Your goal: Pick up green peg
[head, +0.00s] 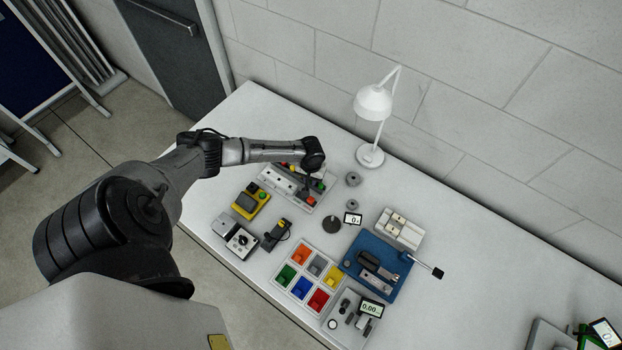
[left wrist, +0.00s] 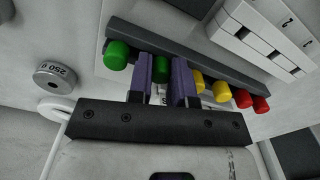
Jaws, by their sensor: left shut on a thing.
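In the left wrist view, the purple fingers of my left gripper (left wrist: 163,80) are shut on a green peg (left wrist: 160,67) at the dark grey rail (left wrist: 205,68) of the peg rack. A second green peg (left wrist: 117,55) stands to the left of the fingers. Two yellow pegs (left wrist: 220,92) and two red pegs (left wrist: 261,104) stand to the right. In the head view, my left arm reaches over the peg rack (head: 292,192), and its wrist hides the fingers and part of the rack. I cannot tell whether the held peg is clear of its hole. My right gripper is not in view.
A white lamp (head: 371,105) stands behind, with round weights (head: 352,179) to the rack's right. A yellow box (head: 250,201) stands to its left. A tray of coloured bins (head: 324,296) and a blue board (head: 391,286) lie in front. The table's back right is clear.

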